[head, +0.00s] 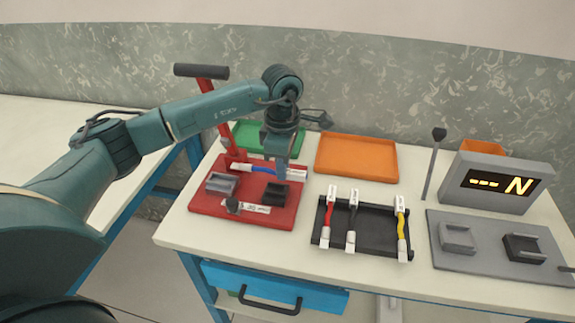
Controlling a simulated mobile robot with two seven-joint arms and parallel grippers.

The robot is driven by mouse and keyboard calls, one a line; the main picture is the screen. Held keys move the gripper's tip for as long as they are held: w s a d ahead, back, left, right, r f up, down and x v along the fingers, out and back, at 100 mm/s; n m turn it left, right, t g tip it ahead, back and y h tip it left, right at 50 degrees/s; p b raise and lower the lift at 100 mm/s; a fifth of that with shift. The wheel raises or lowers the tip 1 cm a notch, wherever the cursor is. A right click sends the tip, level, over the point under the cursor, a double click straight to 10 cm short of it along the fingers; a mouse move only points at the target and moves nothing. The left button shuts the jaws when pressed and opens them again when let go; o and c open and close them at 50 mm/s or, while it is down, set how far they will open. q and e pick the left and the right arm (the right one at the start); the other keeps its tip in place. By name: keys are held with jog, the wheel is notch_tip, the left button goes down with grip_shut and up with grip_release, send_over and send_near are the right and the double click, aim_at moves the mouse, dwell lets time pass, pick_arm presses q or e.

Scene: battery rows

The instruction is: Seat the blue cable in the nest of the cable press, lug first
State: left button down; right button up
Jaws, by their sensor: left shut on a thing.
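The blue cable (263,169) has pale ends and lies roughly level above the back part of the red cable press (240,216). My left gripper (280,174) points down over the press and is shut on the blue cable, toward its right end. The press carries a grey block (221,184) at left, a black block (275,194) at right and a red lever (226,135) with a dark handle at the back. Which block is the nest, and whether the cable touches the press, I cannot tell. My right gripper is out of view.
A black rack (375,228) holds red, black and yellow cables to the right of the press. A green tray (296,147) and an orange tray (357,158) stand behind. At right are a display box (500,183) and a grey plate (450,262) with two blocks.

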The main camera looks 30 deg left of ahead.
aim_at(258, 173)
pick_arm(q)
jog(key=shift+s+a+f+b, duration=0.2)
jog(key=shift+a+f+b, duration=0.2)
jog(key=shift+a, duration=0.5)
jog(key=shift+s+a+f+b, duration=0.25)
jog(key=shift+a+f+b, duration=0.15)
jog(key=shift+a, duration=0.55)
jog(key=shift+s+a+f+b, duration=0.25)
jog(key=shift+a+f, duration=0.2)
jog(key=shift+a, duration=0.45)
jog(key=shift+f+b, duration=1)
jog(key=shift+f, duration=0.35)
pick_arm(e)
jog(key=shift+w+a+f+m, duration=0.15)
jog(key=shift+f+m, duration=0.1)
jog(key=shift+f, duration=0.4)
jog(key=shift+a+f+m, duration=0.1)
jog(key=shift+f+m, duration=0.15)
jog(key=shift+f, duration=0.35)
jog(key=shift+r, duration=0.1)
pick_arm(q)
jog(key=c, duration=1.3)
grip_release()
